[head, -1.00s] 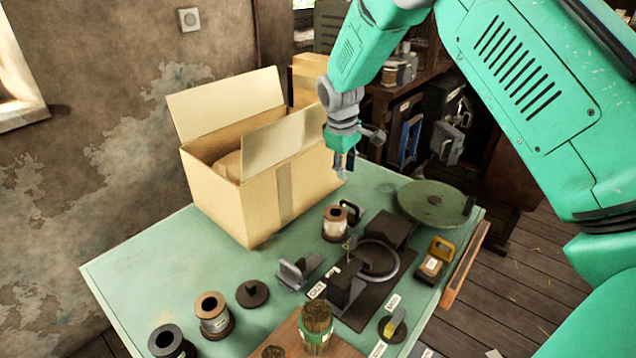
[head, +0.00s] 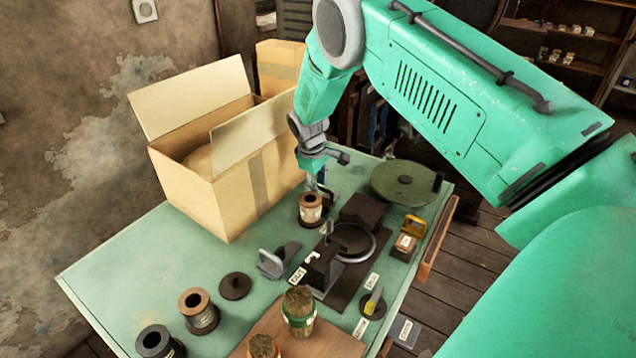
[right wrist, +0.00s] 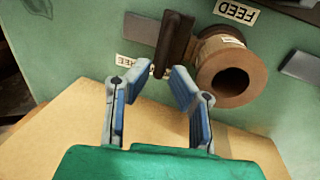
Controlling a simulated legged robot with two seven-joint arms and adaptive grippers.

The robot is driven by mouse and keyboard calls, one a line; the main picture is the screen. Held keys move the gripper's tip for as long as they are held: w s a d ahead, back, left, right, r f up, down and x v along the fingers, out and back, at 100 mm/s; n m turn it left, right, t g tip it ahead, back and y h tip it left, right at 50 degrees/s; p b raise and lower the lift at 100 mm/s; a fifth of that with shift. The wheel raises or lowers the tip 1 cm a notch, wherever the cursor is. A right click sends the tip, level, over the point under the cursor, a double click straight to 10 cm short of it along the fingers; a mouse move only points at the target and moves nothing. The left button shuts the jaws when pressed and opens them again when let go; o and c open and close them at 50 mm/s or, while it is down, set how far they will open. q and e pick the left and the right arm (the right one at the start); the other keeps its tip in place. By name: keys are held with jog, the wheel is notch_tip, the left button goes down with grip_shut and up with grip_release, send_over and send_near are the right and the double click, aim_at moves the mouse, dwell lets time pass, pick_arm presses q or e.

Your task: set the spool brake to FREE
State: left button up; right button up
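The spool brake is a dark brown lever (right wrist: 175,40) beside a brown spool (right wrist: 231,75) in the right wrist view. A FEED label (right wrist: 237,11) lies near the spool. A second label (right wrist: 130,62), ending in "REE", is partly hidden by a finger. My right gripper (right wrist: 160,80) is open, its blue-padded fingers on either side of the lever's near end; I cannot tell if they touch it. In the head view the right gripper (head: 318,183) is just above and behind the spool (head: 311,208). My left gripper is not in view.
An open cardboard box (head: 232,180) stands left of the gripper.

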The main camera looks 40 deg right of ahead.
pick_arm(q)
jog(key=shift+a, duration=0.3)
pick_arm(e)
jog(key=shift+f, duration=0.35)
jog(key=shift+d, duration=0.2)
grip_shut()
jog(key=shift+w+d+f, duration=0.1)
jog(key=shift+d+f, duration=0.05)
jog(key=shift+d, duration=0.15)
jog(key=d+b, duration=0.1)
jog(key=w+d+b, duration=0.1)
jog(key=d, duration=0.1)
jog(key=shift+d, duration=0.45)
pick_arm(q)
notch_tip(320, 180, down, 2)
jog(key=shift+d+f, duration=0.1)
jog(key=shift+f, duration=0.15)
pick_arm(e)
jog(key=shift+r, duration=0.2)
jog(key=shift+w, duration=0.1)
